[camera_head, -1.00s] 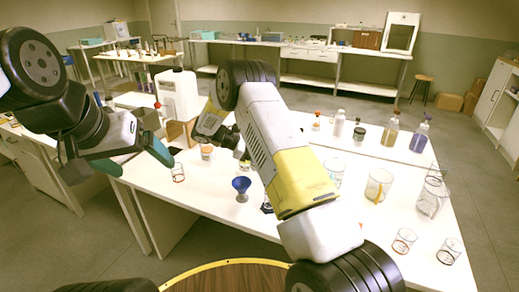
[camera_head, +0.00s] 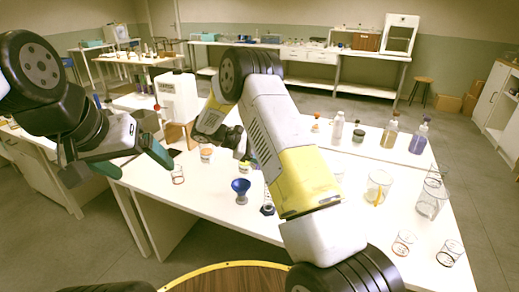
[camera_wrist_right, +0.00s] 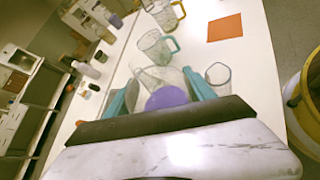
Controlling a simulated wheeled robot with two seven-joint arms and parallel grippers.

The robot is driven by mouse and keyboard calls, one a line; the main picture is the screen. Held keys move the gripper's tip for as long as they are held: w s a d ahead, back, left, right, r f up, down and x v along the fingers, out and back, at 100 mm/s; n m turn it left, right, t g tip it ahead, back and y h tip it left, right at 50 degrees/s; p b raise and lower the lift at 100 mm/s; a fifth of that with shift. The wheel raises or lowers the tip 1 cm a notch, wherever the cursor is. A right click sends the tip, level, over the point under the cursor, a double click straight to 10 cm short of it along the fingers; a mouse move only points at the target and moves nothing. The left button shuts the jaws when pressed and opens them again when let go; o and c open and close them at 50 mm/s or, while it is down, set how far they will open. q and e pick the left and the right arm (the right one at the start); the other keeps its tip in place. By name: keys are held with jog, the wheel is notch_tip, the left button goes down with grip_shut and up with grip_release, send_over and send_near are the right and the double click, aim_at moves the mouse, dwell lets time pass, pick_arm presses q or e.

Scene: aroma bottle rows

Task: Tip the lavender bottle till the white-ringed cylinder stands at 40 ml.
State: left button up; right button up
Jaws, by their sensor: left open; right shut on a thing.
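In the right wrist view my right gripper (camera_wrist_right: 160,92) has its teal fingers on either side of a rounded purple thing (camera_wrist_right: 166,98), which I take for the lavender bottle. Its label and mouth cannot be made out. In the head view my right arm hides this bottle. My left gripper (camera_head: 133,160) is open and empty, raised at the table's left side.
Several glass beakers (camera_head: 432,198) stand at the right. Bottles, including a blue-violet one (camera_head: 419,140), line the back.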

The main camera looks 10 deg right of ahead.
jog(key=shift+s+d+r+m+t+y, duration=0.15)
jog(key=shift+s+r+m+t+y, duration=0.15)
jog(key=shift+s+r+m+t, duration=0.45)
dwell(0.3)
jog(key=shift+w+m+t, duration=0.2)
jog(key=shift+m+t, duration=0.35)
jog(key=shift+r, duration=0.1)
jog(key=shift+w, duration=0.1)
jog(key=shift+w+f+m+t, duration=0.25)
jog(key=shift+f+m+t, duration=0.1)
jog(key=shift+m+t, duration=0.25)
jog(key=shift+w+a+f+m+t, duration=0.1)
jog(key=shift+w+f+m+t, duration=0.15)
jog(key=shift+f, duration=0.3)
jog(key=shift+a+f+m+t, duration=0.15)
jog(key=shift+f+t, duration=0.2)
jog(key=shift+f, duration=0.2)
jog(key=shift+w+f+m+t, duration=0.15)
jog(key=shift+f+m+t, duration=0.1)
jog(key=shift+m+t, duration=0.3)
